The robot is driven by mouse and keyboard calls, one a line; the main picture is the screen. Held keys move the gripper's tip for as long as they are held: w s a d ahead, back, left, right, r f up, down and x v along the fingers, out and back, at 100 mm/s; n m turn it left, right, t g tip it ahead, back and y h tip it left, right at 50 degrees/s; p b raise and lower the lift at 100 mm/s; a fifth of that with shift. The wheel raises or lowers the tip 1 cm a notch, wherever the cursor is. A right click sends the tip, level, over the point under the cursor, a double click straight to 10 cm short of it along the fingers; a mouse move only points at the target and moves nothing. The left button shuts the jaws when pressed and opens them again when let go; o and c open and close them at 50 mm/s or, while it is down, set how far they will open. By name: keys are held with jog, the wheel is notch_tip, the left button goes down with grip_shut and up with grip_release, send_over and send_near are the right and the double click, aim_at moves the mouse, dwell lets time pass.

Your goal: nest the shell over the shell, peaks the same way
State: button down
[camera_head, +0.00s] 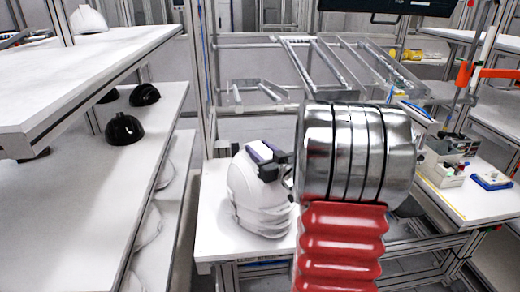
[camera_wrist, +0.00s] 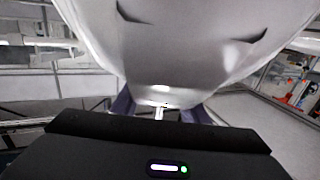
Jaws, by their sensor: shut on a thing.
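A white helmet shell (camera_head: 250,192) is at the white bench in the middle of the head view. My gripper (camera_head: 268,160), dark with blue-violet fingers, is shut on its upper part. In the wrist view the white shell (camera_wrist: 190,50) fills the upper middle, with two dark slots in it, and the gripper fingers (camera_wrist: 160,112) meet its near edge. Layered edges show low on the white form in the head view. I cannot tell for sure whether a second white shell is under the held one, or which way the peaks point. My arm hides part of the right side.
The white bench (camera_head: 215,238) has bare room left of the shell. Black shells (camera_head: 125,129) and another white shell (camera_head: 88,20) are on the shelves at left. Metal racks (camera_head: 330,65) stand behind. A right-hand bench (camera_head: 455,200) carries small boxes and parts.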

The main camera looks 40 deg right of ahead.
jog(key=shift+f, duration=0.55)
jog(key=c, duration=1)
grip_release()
jog(key=shift+f, duration=0.1)
jog(key=shift+s, duration=0.1)
jog(key=s+a, duration=0.1)
jog(key=s, duration=0.8)
jog(key=s+a, duration=0.1)
jog(key=s, duration=0.3)
jog(key=shift+s+a, duration=0.15)
jog(key=shift+a, duration=0.15)
